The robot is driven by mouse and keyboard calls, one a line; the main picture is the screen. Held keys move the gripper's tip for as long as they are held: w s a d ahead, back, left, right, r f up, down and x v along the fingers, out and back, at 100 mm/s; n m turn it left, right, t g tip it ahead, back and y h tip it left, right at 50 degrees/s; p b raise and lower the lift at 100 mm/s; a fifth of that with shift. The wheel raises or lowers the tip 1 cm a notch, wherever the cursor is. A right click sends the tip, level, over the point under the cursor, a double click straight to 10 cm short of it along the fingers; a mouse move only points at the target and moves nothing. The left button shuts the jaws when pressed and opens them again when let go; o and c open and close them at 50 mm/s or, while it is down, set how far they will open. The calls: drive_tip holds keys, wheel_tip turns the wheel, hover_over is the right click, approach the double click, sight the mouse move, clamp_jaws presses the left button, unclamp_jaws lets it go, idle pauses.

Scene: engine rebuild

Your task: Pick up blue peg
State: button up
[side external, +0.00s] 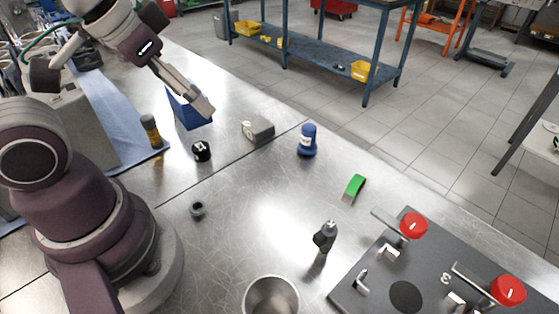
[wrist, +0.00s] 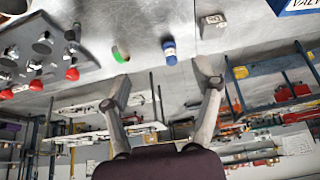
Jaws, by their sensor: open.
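The blue peg (side external: 307,140) stands upright on the metal table, right of centre in the side external view. In the wrist view the blue peg (wrist: 169,52) shows near the top middle, beyond the gap between the fingers. My gripper (side external: 203,104) is raised at the upper left of the side external view, in front of the blue bin and well away from the peg. In the wrist view my gripper (wrist: 163,82) has its two fingers spread wide with nothing between them.
A grey block (side external: 258,130) and a blue bin (side external: 188,112) are left of the peg; a green piece (side external: 354,187) is to its right. A black-grey part (side external: 325,236), metal cup (side external: 271,297) and dark fixture plate with red knobs (side external: 375,293) stand nearer. Table around the peg is clear.

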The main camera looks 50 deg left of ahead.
drive_tip(key=n+g, duration=0.1)
drive_tip(key=n, duration=0.1)
hover_over(309, 127)
drive_tip(key=s+d, duration=0.1)
drive_tip(key=s, duration=0.3)
wheel_tip(309, 127, down, 8)
drive_tip(key=shift+y, duration=0.3)
drive_tip(key=x, duration=1)
drive_tip(key=shift+a, duration=0.2)
drive_tip(key=shift+r, duration=0.1)
clamp_jaws()
